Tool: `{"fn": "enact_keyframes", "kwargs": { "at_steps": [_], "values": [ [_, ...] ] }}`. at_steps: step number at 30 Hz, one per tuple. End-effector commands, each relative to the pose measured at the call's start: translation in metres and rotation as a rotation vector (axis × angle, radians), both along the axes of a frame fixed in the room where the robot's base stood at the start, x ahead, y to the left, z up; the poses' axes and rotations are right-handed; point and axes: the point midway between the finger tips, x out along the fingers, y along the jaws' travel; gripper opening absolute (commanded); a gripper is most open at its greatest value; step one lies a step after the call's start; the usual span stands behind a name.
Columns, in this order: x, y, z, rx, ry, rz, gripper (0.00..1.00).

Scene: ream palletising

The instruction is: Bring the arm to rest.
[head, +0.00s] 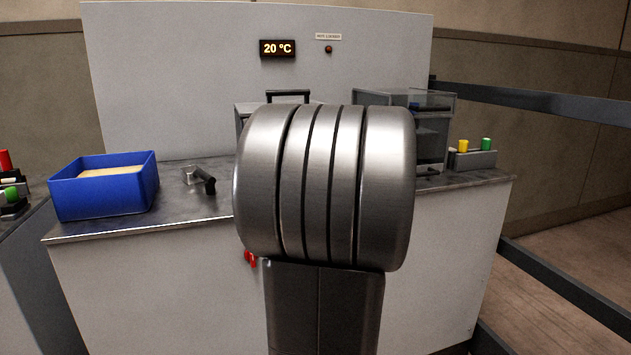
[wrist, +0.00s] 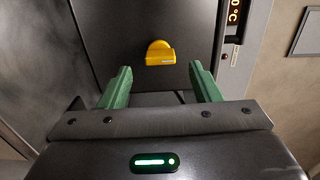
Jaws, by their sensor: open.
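My gripper (wrist: 160,69) shows in the wrist view with its two green fingers spread apart and nothing between them. Beyond the fingertips is a dark panel (wrist: 115,35) with a yellow knob or handle (wrist: 160,54) on it. The knob appears clear of both fingers, though the distance is hard to judge. In the head view my own grey metal arm stands upright in the middle and hides much of the bench. My gripper does not show there.
A grey-topped bench (head: 195,209) carries a blue bin (head: 105,197) at left, a small black-handled lever (head: 205,180), and a glass-sided box (head: 434,130) behind my arm. A display (head: 277,48) reads 20 °C. Dark rails (head: 540,100) run at right.

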Motion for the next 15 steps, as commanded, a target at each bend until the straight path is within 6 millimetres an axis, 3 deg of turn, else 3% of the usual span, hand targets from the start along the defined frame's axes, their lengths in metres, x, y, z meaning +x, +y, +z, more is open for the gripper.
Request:
{"fn": "enact_keyframes", "kwargs": {
  "at_steps": [6, 15],
  "values": [
    [0.037, 0.012, 0.002, 0.009, 0.003, 0.0, 0.57],
    [0.035, 0.01, 0.005, 0.196, 0.065, -0.002, 0.57]
  ]
}}
